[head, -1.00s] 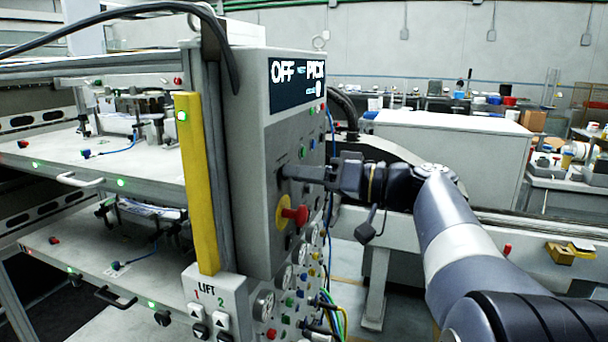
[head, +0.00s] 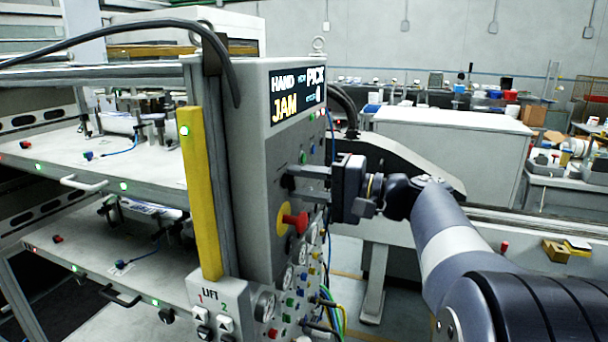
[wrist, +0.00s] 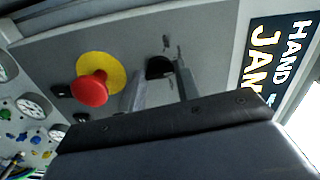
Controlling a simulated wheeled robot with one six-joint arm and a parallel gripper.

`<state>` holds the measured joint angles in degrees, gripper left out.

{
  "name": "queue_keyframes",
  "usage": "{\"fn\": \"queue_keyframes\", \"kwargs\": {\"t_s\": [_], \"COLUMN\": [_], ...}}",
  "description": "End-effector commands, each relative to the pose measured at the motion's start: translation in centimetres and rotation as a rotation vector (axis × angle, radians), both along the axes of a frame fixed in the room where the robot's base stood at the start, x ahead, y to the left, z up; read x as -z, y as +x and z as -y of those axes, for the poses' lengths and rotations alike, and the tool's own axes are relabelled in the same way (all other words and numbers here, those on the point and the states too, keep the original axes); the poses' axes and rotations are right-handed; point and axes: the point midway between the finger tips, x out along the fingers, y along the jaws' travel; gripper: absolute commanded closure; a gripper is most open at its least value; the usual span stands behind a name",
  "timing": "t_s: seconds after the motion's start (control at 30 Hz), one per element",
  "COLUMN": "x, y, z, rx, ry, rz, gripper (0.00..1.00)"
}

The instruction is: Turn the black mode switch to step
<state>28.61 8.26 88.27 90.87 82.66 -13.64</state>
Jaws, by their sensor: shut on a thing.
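The black mode switch (wrist: 158,68) shows in the wrist view on the grey control panel, between the fingers of my gripper (wrist: 160,85). In the head view my gripper (head: 297,176) reaches the panel from the right, and its fingers are shut on the switch, which they mostly hide. The labels around the switch are too small to read. The display (head: 298,92) above reads HAND, PICK and JAM, with JAM in yellow. It also shows in the wrist view (wrist: 277,55).
A red emergency button on a yellow disc (head: 292,221) sits just below the switch. Gauges, coloured buttons and cables crowd the lower panel. A yellow post (head: 202,195) and a LIFT button box (head: 212,308) stand at the left. A light cabinet (head: 450,150) stands behind my arm.

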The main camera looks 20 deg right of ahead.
Motion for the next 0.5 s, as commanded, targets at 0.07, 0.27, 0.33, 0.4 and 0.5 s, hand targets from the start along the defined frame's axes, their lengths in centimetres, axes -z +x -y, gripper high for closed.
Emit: {"fn": "queue_keyframes", "kwargs": {"t_s": [0.07,0.27,0.33,0.4,0.5], "x": [-0.35,-0.31,-0.28,-0.27,-0.21], "y": [0.02,0.02,0.02,0.02,0.01], "z": [0.02,0.03,0.02,0.02,0.02], "rx": [0.0,0.0,0.0,0.0,0.0], "ry": [0.042,0.143,0.174,0.201,0.235], "rz": [-0.058,-0.199,-0.242,-0.279,-0.325], "gripper": [0.91,0.91,0.91,0.91,0.91]}}
